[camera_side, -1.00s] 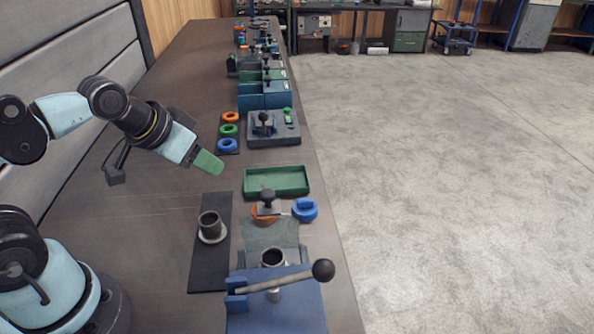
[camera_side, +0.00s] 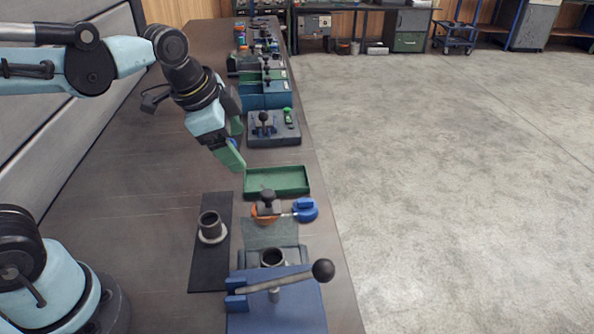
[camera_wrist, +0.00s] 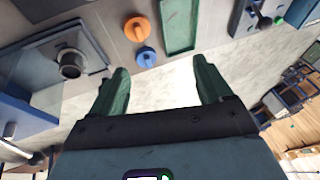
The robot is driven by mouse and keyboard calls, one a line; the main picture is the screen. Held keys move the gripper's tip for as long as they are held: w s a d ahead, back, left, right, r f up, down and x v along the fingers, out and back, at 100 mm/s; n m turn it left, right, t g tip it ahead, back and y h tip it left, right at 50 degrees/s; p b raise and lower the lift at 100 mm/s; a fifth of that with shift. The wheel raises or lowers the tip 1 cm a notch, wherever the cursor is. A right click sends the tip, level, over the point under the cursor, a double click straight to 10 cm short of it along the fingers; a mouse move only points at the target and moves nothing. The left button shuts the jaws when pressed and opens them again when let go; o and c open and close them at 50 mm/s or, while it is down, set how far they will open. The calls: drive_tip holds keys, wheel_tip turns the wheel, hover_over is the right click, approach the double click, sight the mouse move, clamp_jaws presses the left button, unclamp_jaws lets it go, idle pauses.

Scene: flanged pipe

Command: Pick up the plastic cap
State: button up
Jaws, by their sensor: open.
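A blue plastic cap (camera_side: 305,210) with a raised grip lies on the bench in front of the green tray; it also shows in the wrist view (camera_wrist: 146,57). An orange cap (camera_wrist: 137,28) lies beside it; in the side view a dark knob partly covers this orange cap (camera_side: 262,218). My gripper (camera_side: 234,160) is above the bench, up and left of the caps in the side view, its green fingers pointing down. In the wrist view my gripper (camera_wrist: 160,70) has its fingers wide apart, with nothing between them. It is apart from both caps.
The empty green tray (camera_side: 277,193) stands behind the caps. A flanged pipe (camera_side: 211,228) stands on a black mat (camera_side: 208,270). A blue press (camera_side: 278,312) with a ball-ended lever (camera_side: 322,270) is at the front. A grey fixture (camera_side: 285,135) stands behind the tray.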

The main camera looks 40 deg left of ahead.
sight(305, 200)
drive_tip(key=w+d+f+m+g, duration=0.5)
drive_tip(key=w+d+m, duration=0.4)
drive_tip(key=m, duration=0.9)
wheel_tip(305, 200, down, 11)
drive_tip(key=shift+w+f, duration=0.1)
drive_tip(key=shift+w, duration=0.05)
drive_tip(key=shift+c, duration=0.2)
drive_tip(key=c, duration=0.7)
drive_tip(key=shift+c, duration=0.2)
wheel_tip(305, 200, up, 15)
drive_tip(key=shift+f, duration=0.1)
